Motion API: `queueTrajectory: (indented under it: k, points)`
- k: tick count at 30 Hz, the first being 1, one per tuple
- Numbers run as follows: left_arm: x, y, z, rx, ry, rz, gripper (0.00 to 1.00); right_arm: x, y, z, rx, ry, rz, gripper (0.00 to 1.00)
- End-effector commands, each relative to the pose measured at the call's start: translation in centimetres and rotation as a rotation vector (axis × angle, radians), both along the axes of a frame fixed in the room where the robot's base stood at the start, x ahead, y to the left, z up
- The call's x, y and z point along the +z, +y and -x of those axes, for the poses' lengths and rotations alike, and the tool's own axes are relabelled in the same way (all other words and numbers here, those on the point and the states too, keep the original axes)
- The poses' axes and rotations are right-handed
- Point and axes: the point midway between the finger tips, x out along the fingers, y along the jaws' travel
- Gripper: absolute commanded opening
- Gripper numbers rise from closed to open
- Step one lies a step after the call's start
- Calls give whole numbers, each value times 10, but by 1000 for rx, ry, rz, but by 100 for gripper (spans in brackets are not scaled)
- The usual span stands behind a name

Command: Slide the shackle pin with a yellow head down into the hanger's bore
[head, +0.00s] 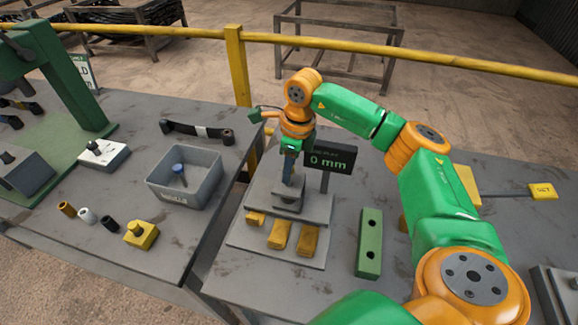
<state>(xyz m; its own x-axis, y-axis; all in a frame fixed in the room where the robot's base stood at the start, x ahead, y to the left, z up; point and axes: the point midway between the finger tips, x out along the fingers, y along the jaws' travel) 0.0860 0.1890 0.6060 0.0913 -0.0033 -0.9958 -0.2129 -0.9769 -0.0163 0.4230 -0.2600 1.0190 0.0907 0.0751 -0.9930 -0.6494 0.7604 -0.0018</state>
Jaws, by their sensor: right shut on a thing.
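My right gripper (291,152) points down over the grey hanger (289,200), which stands on a stepped grey plate on the right-hand table. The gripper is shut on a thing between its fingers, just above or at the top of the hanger. I cannot make out a yellow head there; the fingers and wrist hide most of what is held. I cannot tell whether its tip is inside the bore, which is also hidden. A blue-headed pin (179,171) lies in a grey bin (209,191) on the left-hand table. My left gripper is not in view.
A display (330,159) reading "0 mm" stands behind the hanger. Yellow blocks (280,235) sit at the plate's front. A green block with holes (369,243) lies right of it. A yellow rail (400,55) runs behind.

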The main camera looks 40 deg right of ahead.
Motion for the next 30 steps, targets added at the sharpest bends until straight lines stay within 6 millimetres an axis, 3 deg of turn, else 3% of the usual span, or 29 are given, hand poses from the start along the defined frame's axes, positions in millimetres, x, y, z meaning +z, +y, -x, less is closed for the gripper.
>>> queueTrajectory:
  k: [20,21,24,30]
  points:
    - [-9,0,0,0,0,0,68,-11,0,0,0,0,0,0]
    - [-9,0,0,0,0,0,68,-11,0,0,0,0,0,42]
    - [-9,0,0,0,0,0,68,-11,0,0,0,0,0,69]
    - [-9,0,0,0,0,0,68,-11,0,0,0,0,0,69]
